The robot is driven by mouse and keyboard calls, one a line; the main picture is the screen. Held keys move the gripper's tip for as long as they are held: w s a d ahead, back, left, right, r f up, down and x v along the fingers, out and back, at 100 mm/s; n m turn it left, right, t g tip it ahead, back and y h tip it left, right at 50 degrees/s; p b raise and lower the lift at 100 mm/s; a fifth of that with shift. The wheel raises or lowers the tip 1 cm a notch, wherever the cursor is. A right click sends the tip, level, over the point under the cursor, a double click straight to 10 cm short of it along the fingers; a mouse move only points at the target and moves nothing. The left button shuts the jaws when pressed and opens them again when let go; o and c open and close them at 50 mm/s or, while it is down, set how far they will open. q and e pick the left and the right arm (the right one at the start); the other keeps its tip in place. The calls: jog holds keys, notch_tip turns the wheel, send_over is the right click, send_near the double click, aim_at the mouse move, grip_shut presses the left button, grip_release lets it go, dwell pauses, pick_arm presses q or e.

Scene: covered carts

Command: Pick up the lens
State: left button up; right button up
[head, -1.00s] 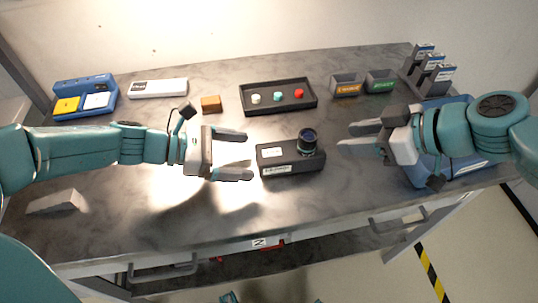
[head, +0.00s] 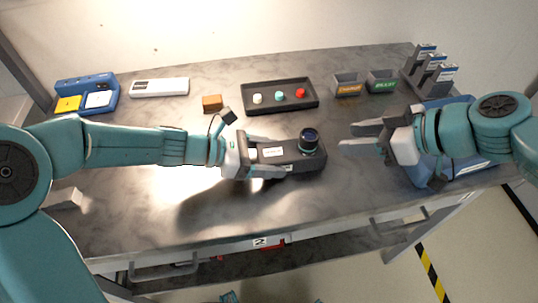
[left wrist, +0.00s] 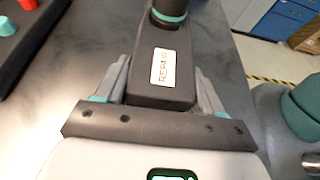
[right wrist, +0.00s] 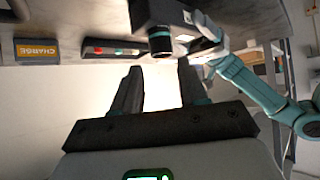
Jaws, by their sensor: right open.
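The lens (head: 309,140) is a short dark cylinder with a teal ring, upright on the right end of a black box (head: 318,158) with white labels. The lens shows partly at the top of the left wrist view (left wrist: 169,12) and hangs inverted in the right wrist view (right wrist: 160,42). My left gripper (head: 283,156) is shut on the black box, with one finger along each long side (left wrist: 162,85). My right gripper (head: 346,138) is open and empty, just right of the lens, its fingers pointing towards it and apart from it.
Behind the box lie a black tray (head: 250,108) with three coloured knobs, a brown block (head: 212,103) and two labelled bins (head: 347,85). A blue case (head: 408,172) sits under my right arm. The front middle of the tabletop (head: 330,205) is clear.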

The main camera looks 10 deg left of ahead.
jog(key=o, duration=0.3)
jog(key=shift+o, duration=1.2)
jog(key=shift+w+a, duration=0.1)
jog(key=shift+a, duration=0.05)
notch_tip(320, 180, up, 5)
jog(key=n+g+h, duration=0.5)
jog(key=n+h, duration=0.2)
jog(key=n, duration=0.4)
send_over(309, 134)
jog(key=shift+w+f, duration=0.1)
jog(key=shift+f, duration=0.05)
jog(key=shift+f+h, duration=0.55)
jog(key=shift+f, duration=2.1)
jog(key=shift+f+h, duration=0.55)
jog(key=shift+f, duration=2.05)
